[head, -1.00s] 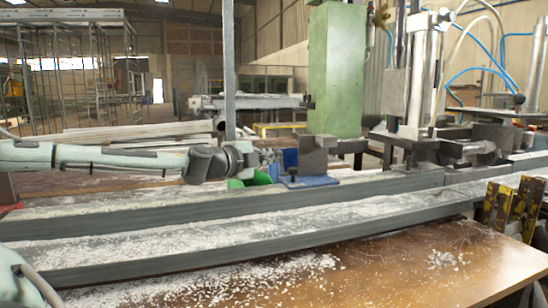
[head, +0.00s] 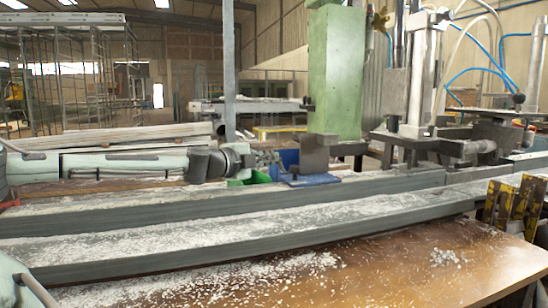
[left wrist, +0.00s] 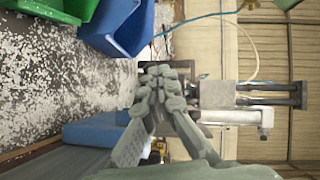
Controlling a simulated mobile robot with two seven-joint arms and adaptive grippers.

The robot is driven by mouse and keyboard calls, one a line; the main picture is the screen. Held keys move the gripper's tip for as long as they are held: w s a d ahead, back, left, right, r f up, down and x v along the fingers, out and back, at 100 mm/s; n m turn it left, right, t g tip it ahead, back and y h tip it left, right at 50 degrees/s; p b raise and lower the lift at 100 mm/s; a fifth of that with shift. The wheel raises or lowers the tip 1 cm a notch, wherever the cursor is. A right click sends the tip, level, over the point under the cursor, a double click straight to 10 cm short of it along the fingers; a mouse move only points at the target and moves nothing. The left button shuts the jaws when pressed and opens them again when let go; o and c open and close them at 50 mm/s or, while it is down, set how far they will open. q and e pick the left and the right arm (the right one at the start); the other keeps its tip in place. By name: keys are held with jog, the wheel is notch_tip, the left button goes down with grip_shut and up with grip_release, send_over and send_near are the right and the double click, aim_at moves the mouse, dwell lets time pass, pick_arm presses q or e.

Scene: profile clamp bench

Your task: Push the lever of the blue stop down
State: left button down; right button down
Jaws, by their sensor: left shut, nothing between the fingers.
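The blue stop (head: 312,180) sits on the far beam in the head view, with a dark grey block (head: 316,150) standing on its blue plate. A small dark knob (head: 293,171) shows at its near left; I cannot tell whether this is the lever. My left gripper (head: 272,159) is just left of the stop, a little above beam height, shut and empty. In the left wrist view its fingers (left wrist: 160,85) meet at the tips, apart from the blue part (left wrist: 95,130) at lower left. My right gripper is out of view.
A clamp machine (head: 420,135) stands to the right, a green column (head: 335,75) behind. Yellow clamps (head: 515,205) are at the right. The board in front (head: 400,265) has chips and free room.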

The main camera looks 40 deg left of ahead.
pick_arm(q)
jog(key=shift+a+f, duration=0.15)
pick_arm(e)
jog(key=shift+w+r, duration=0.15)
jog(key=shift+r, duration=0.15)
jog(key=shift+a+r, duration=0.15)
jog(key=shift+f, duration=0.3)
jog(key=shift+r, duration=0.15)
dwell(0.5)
